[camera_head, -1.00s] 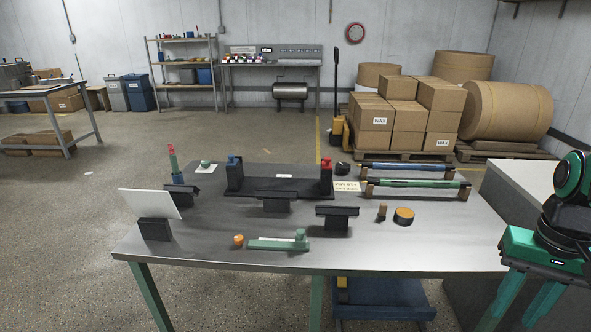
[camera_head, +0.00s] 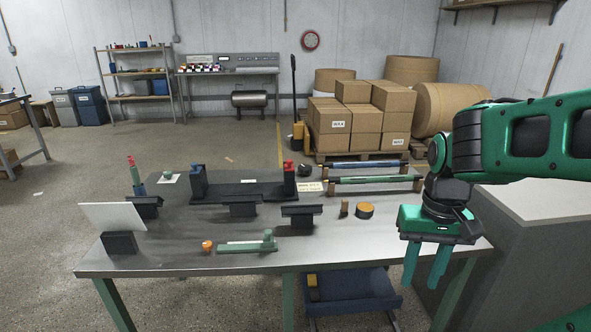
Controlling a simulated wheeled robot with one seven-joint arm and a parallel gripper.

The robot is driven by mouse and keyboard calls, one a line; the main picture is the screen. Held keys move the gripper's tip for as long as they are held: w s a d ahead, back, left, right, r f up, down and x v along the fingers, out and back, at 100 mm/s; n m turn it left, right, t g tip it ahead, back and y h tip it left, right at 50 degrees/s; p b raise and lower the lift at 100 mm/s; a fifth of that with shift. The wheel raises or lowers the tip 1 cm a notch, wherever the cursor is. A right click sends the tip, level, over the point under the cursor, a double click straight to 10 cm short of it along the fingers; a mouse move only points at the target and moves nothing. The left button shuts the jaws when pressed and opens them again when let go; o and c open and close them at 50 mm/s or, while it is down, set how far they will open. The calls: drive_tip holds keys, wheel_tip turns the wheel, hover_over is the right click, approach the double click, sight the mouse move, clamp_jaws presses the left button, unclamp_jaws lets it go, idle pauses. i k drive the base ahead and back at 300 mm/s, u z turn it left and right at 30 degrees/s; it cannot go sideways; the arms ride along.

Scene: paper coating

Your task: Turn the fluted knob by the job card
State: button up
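A large white card (camera_head: 114,216) leans in a black stand (camera_head: 119,243) at the table's front left. A small orange knob-like piece (camera_head: 207,246) sits right of the stand, beside a green bar-shaped tool (camera_head: 247,246). A small green knob-like piece (camera_head: 167,176) sits on a flat white card at the back left. Fluting is too small to make out, so I cannot tell which is the fluted knob. My gripper (camera_head: 424,280) is open and empty, fingers down, at the table's right front edge, far from both pieces.
A black coating stand (camera_head: 240,190) with blue and red ends fills the table's back middle. Black holders (camera_head: 301,215) stand before it. Rods (camera_head: 375,179) lie on supports at the back right, near an orange-topped roll (camera_head: 364,209). The table's right front (camera_head: 340,243) is clear.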

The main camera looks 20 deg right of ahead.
sight(304, 169)
drive_tip(key=i, duration=0.95)
drive_tip(key=z, duration=0.1)
